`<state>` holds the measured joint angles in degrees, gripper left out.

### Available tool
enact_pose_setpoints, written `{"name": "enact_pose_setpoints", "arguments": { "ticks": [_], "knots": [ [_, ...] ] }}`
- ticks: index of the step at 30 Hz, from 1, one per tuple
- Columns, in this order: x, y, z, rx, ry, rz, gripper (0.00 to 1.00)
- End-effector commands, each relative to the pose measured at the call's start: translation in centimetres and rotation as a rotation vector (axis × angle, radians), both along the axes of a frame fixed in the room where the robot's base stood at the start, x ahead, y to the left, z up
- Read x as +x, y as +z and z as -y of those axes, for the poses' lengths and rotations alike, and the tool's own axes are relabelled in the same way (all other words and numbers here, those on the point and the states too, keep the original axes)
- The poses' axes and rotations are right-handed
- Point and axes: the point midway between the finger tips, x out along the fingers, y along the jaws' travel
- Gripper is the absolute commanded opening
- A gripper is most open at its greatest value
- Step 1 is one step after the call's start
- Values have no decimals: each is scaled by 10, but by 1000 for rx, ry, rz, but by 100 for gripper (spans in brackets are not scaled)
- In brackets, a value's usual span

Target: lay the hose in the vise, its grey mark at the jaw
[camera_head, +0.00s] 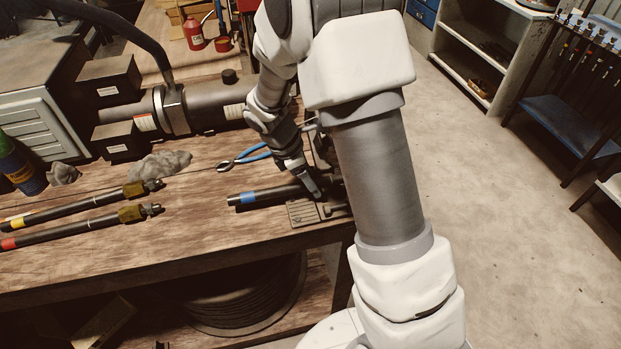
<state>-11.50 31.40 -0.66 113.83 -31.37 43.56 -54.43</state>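A black hose with a blue band (247,198) lies almost level across the right end of the bench, its bare end to the left. Its right part runs behind my gripper (311,189), which points down over it. Whether the fingers are closed around the hose cannot be made out. The vise (303,213) is at the bench's right edge, just below and right of the hose; my arm hides much of it, including the jaw. No grey mark shows on the visible part of this hose.
Two hoses with brass fittings, one yellow-banded (70,206) and one red-banded (70,231), lie on the left of the bench (190,240). Blue-handled pliers (252,155) and a grey rag (160,164) lie behind. A large cylindrical machine (210,105) stands further back.

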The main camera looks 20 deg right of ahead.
Motion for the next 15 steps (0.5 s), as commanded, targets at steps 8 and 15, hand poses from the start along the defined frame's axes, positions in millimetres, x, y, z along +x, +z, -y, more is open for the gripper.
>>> {"name": "enact_pose_setpoints", "arguments": {
  "ticks": [8, 15],
  "knots": [
    [0, 4, -2, 1, 0, 0, 65],
    [1, 43, -18, 2, 1, 5, 65]
  ]
}}
